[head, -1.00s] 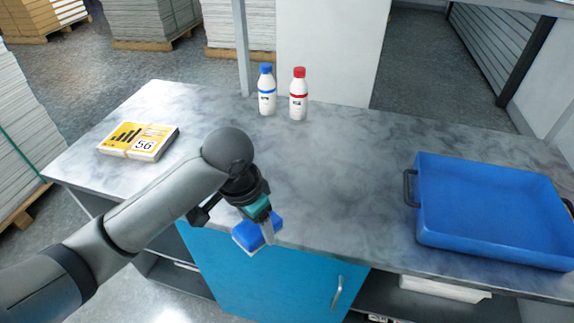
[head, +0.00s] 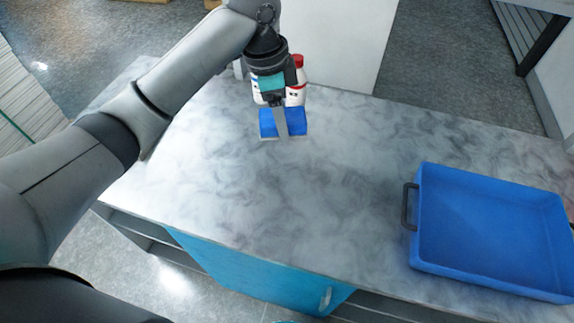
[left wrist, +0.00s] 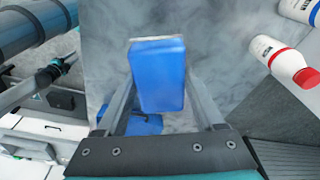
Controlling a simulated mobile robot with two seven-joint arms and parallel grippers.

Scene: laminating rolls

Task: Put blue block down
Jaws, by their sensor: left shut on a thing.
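The blue block (head: 298,121), with a pale lower edge, is between the fingers of my left gripper (head: 281,122). One finger crosses in front of its middle in the head view. In the left wrist view the blue block (left wrist: 158,78) sits between the two fingers, and my left gripper (left wrist: 165,100) is shut on it. It is over the back part of the grey marble counter (head: 230,190); I cannot tell whether it touches the surface. My right gripper is not in view.
A red-capped white bottle (head: 299,88) stands just behind my left gripper; it also shows in the left wrist view (left wrist: 282,58). A second bottle (left wrist: 302,10) is beside it. A blue tray (head: 490,225) sits at the right. The counter's middle is clear.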

